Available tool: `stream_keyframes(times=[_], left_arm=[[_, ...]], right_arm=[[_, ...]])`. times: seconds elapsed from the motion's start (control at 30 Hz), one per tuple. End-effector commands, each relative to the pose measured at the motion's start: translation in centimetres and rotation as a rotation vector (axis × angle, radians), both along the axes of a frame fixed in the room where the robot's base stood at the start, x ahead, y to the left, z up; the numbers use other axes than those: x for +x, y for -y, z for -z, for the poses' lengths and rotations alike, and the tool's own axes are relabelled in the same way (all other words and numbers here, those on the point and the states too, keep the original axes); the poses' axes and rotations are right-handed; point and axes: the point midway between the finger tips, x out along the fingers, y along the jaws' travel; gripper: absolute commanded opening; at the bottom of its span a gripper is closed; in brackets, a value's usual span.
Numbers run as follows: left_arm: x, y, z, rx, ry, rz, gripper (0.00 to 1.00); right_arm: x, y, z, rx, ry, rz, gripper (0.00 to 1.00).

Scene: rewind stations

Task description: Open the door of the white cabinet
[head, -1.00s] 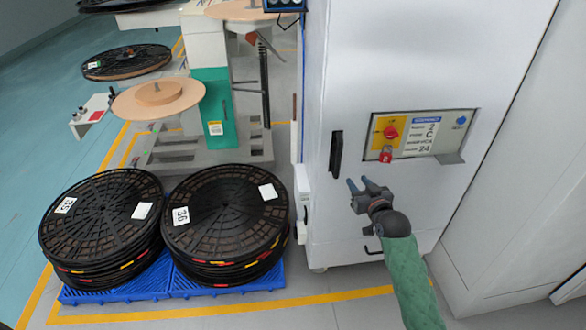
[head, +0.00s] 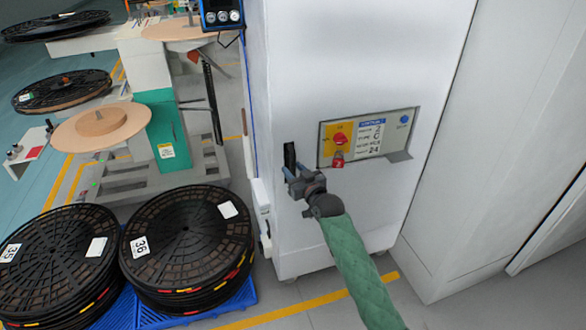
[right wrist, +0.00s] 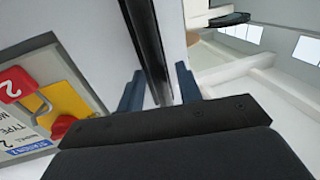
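The white cabinet (head: 350,60) stands upright in the middle of the head view, its door looking closed. Its black vertical handle (head: 289,156) is near the door's left edge. My right gripper (head: 290,174) is at the handle, covering its lower part in the head view. In the right wrist view the handle (right wrist: 152,50) runs between the two blue-grey fingers, which are spread apart. The fingers do not look clamped on it; exact contact is hard to tell. My left gripper is not in view.
A control panel (head: 367,138) with a red knob and red padlock sits right of the handle. Stacked black reels (head: 187,245) stand on a blue pallet (head: 240,298) left of the cabinet. Another white cabinet (head: 480,140) stands close on the right.

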Motion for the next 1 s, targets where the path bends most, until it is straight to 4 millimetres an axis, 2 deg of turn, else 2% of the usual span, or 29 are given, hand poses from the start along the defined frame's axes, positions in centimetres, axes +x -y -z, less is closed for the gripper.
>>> stream_keyframes(times=[0.37,0.57,0.83,1.0], left_arm=[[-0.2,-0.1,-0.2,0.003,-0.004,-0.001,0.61],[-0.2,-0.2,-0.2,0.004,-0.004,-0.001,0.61],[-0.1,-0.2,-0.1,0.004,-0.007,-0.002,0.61],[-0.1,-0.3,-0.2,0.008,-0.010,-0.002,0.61]], right_arm=[[0.6,-0.3,0.0,0.000,-0.001,0.000,0.35],[0.6,-0.3,0.0,0.000,-0.001,0.000,0.00],[0.5,-0.3,0.1,-0.001,0.000,-0.001,0.00],[-0.4,0.0,0.1,-0.003,-0.001,-0.010,0.00]])
